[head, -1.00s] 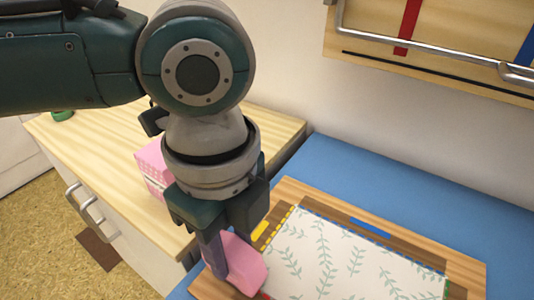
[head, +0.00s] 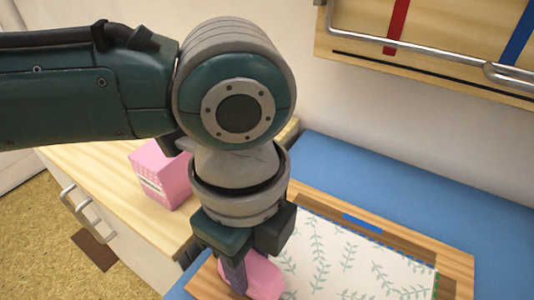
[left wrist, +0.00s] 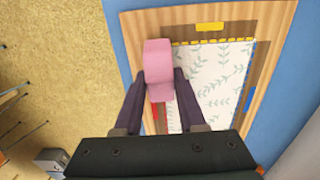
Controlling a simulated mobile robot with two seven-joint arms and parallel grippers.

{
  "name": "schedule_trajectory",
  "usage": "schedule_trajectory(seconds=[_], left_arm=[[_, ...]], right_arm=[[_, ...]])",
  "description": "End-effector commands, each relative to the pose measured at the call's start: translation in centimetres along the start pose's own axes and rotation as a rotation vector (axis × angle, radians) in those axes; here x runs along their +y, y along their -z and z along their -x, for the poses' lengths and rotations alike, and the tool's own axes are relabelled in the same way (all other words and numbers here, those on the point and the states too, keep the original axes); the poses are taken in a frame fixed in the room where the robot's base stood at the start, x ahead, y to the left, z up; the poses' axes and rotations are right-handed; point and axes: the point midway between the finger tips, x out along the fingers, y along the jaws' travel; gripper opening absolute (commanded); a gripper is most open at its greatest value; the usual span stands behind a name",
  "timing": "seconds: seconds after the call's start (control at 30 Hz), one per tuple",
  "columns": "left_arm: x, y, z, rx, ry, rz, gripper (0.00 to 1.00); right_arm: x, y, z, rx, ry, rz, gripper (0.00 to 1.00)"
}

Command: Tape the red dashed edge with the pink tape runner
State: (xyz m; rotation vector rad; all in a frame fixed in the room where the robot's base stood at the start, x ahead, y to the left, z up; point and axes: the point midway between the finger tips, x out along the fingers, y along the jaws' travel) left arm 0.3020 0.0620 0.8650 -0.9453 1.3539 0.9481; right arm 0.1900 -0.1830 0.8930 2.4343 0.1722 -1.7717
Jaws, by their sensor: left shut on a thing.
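My left gripper (head: 250,278) is shut on the pink tape runner (head: 266,276), over the near-left part of the wooden board (head: 455,262). In the left wrist view the fingers close on either side of the pink tape runner (left wrist: 158,68), which covers the left border of the leaf-patterned sheet (left wrist: 220,75). A red mark (left wrist: 155,112) shows beside that border, near the left finger. The red dashed edge is mostly hidden by the runner and fingers. I cannot tell whether the runner touches the sheet. My right gripper is not in view.
A yellow dashed edge (left wrist: 205,41) and a yellow mark (left wrist: 209,26) lie at the sheet's top in the wrist view. The board rests on a blue surface (head: 400,185). A pink box (head: 160,175) stands on a wooden counter (head: 105,185) to the left.

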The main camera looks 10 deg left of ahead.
Motion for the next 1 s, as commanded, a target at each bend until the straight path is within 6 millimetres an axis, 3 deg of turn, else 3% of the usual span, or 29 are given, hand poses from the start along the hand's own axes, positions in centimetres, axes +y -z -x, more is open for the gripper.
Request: schedule_trajectory(seconds=[0.37,1.0], left_arm=[[0.0,0.6,0.0,0.000,-0.001,0.000,0.00],[0.0,4.0,0.0,0.000,-0.001,-0.001,0.00]], right_arm=[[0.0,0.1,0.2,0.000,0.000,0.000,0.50],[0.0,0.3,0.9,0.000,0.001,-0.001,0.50]])
